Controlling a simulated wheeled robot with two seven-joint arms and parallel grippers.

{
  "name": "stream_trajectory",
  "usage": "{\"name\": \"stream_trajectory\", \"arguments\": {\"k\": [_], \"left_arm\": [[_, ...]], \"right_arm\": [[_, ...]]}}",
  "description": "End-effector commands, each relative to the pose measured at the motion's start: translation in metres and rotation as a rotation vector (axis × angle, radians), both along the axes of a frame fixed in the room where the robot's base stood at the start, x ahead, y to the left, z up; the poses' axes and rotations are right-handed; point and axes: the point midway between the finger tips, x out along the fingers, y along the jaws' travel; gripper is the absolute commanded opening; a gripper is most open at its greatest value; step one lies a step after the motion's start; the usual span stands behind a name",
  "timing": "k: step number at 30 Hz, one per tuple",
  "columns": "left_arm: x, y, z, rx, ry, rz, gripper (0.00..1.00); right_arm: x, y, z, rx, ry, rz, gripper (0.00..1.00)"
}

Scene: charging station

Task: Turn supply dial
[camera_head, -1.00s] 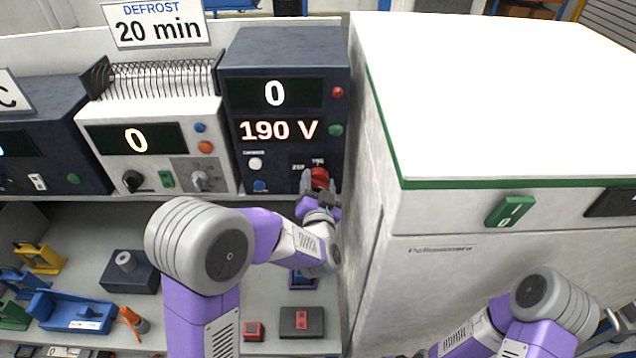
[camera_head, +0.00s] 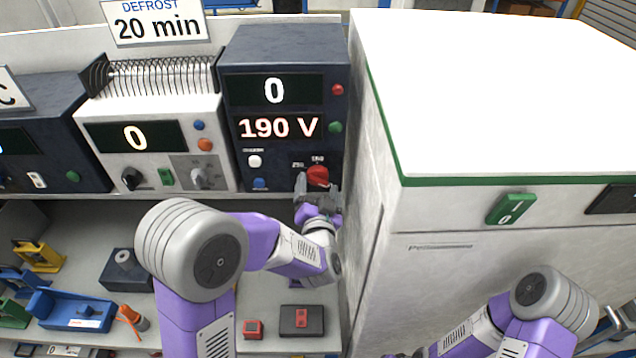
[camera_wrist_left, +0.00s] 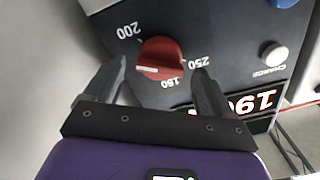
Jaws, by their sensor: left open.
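The supply dial (camera_head: 318,175) is a red round knob at the lower right of the dark supply unit (camera_head: 237,165), whose display (camera_head: 278,128) reads 190 V. In the left wrist view the dial (camera_wrist_left: 160,52) has a white pointer mark, with 200, 250 and 150 printed around it. My left gripper (camera_head: 317,188) is open just below the dial. In the left wrist view its fingers (camera_wrist_left: 160,76) stand apart on both sides of the dial, with gaps to it. My right arm is at the lower right; its gripper is too cut off to judge.
A large white cabinet (camera_head: 480,110) with a green switch (camera_head: 511,208) stands close to the right of the supply unit. A white unit (camera_head: 155,165) with knobs stands on the left. Below is a shelf (camera_head: 190,315) with a blue holder (camera_head: 75,312) and small boxes.

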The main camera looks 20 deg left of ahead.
Motion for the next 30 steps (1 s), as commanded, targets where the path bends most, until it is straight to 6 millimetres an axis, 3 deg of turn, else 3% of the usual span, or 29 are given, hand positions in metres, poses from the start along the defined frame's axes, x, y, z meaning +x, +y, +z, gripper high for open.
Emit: {"name": "stream_trajectory", "arguments": {"k": [3,10,25,30], "left_arm": [[-0.021,-0.007,-0.001,-0.001,0.001,-0.004,0.84],[-0.045,-0.014,0.000,0.000,-0.001,-0.002,0.84],[-0.048,-0.014,0.000,-0.001,0.000,-0.001,0.84],[-0.048,-0.017,-0.002,-0.081,-0.011,-0.004,0.84]], "right_arm": [[0.000,0.000,-0.003,0.000,0.000,0.000,0.43],[0.000,0.000,-0.005,0.000,0.000,0.000,0.43],[0.000,0.000,-0.005,0.000,0.000,0.000,0.43],[0.000,0.000,0.007,0.000,0.000,0.000,0.43]]}}
